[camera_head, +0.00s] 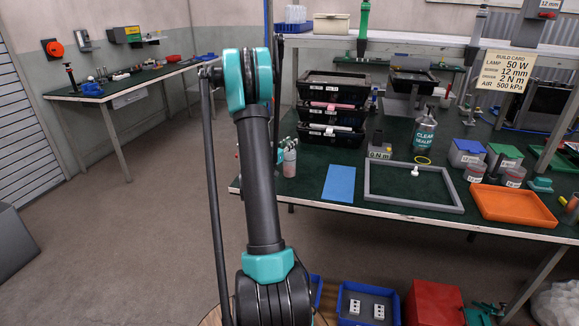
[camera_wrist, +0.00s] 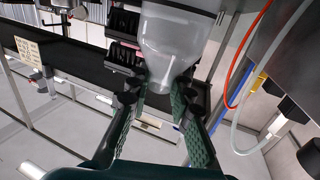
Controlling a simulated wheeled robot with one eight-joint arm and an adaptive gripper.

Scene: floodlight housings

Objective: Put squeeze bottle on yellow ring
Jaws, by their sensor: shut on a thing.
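A pale, translucent squeeze bottle (camera_wrist: 172,45) fills the top middle of the wrist view. My gripper (camera_wrist: 158,95) is shut on its narrow end, with one dark green finger on each side. The bottle's wide end runs out of the top of that view. The yellow ring (camera_head: 423,160) lies on the green bench top.
A grey frame (camera_head: 375,196) with a small white piece inside, a blue mat (camera_head: 339,184) and an orange tray (camera_head: 512,207) lie along the bench front. Stacked black bins (camera_head: 332,138) stand behind. Lidded boxes and round tins are right of the ring.

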